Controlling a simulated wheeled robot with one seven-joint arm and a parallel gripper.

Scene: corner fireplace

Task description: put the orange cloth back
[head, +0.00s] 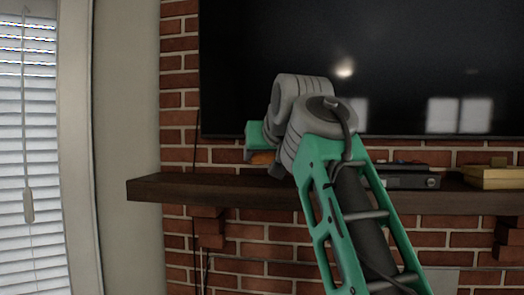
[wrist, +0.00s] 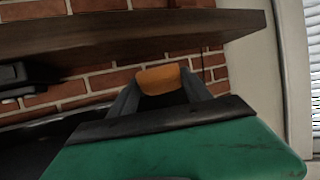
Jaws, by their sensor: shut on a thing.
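The orange cloth (wrist: 161,79) is a small folded piece between the two fingers of my gripper (wrist: 160,89) in the wrist view. The gripper is shut on it. In the head view only a bit of the cloth (head: 262,158) shows, just above the left part of the dark wooden mantel (head: 160,188). My gripper (head: 265,163) there is partly hidden behind my own arm. In the wrist view, which looks upside down, the mantel (wrist: 120,37) crosses the top. I cannot tell whether the cloth touches it.
A large dark screen (head: 260,50) hangs on the brick wall above the mantel. A black box (head: 405,180) and a yellow box (head: 492,177) sit on the mantel to the right. The mantel's left end looks bare. A window with blinds (head: 35,150) is at far left.

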